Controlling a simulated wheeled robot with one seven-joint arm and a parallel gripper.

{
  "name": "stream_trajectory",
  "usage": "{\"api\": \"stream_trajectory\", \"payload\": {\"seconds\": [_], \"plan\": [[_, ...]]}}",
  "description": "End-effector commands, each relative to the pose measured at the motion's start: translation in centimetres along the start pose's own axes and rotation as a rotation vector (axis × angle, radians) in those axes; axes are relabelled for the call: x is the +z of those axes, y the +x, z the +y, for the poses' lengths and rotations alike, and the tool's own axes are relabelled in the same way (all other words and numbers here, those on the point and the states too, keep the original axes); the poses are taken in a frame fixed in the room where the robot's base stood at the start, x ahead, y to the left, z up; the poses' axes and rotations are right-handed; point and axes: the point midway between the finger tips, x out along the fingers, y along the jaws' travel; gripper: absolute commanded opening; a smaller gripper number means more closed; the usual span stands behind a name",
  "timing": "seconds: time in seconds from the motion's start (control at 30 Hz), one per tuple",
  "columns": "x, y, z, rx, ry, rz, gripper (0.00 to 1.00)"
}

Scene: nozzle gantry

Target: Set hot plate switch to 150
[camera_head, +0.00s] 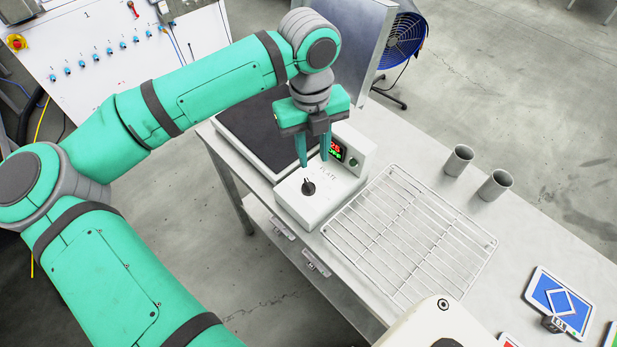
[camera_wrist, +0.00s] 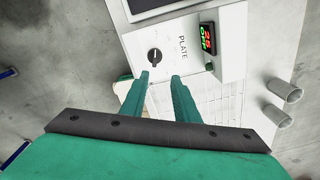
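The hot plate control box (camera_head: 322,204) is white, with a black rotary knob (camera_head: 308,187) on its top face and the word PLATE beside it. A small display (camera_head: 337,149) on the box shows red and green characters, red reading about 25. The knob also shows in the wrist view (camera_wrist: 154,56), with its dial numbers too small to read. My gripper (camera_head: 314,164) is above the box, fingers pointing down. In the wrist view its two green fingers (camera_wrist: 160,75) are apart with nothing between them, and the knob lies beyond the left fingertip, not touched.
A black plate surface (camera_head: 264,135) lies behind the box. A wire rack (camera_head: 410,235) lies right of it, with two grey cups (camera_head: 458,160) beyond. A blue card (camera_head: 560,302) and a small dark block lie at the table's right. A blue fan (camera_head: 404,40) stands behind.

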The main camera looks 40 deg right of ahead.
Motion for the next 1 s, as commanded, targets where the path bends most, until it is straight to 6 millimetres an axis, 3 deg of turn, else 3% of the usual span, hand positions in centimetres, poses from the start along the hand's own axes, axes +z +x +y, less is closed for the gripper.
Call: {"api": "stream_trajectory", "payload": {"seconds": [0.2, 0.7, 1.0], "plan": [[0.7, 0.5, 1.0, 0.039, -0.022, -0.022, 0.28], [0.7, 8.5, 1.2, 0.035, -0.019, -0.019, 0.28], [0.8, 10.5, 1.3, 0.035, -0.019, -0.022, 0.28]]}}
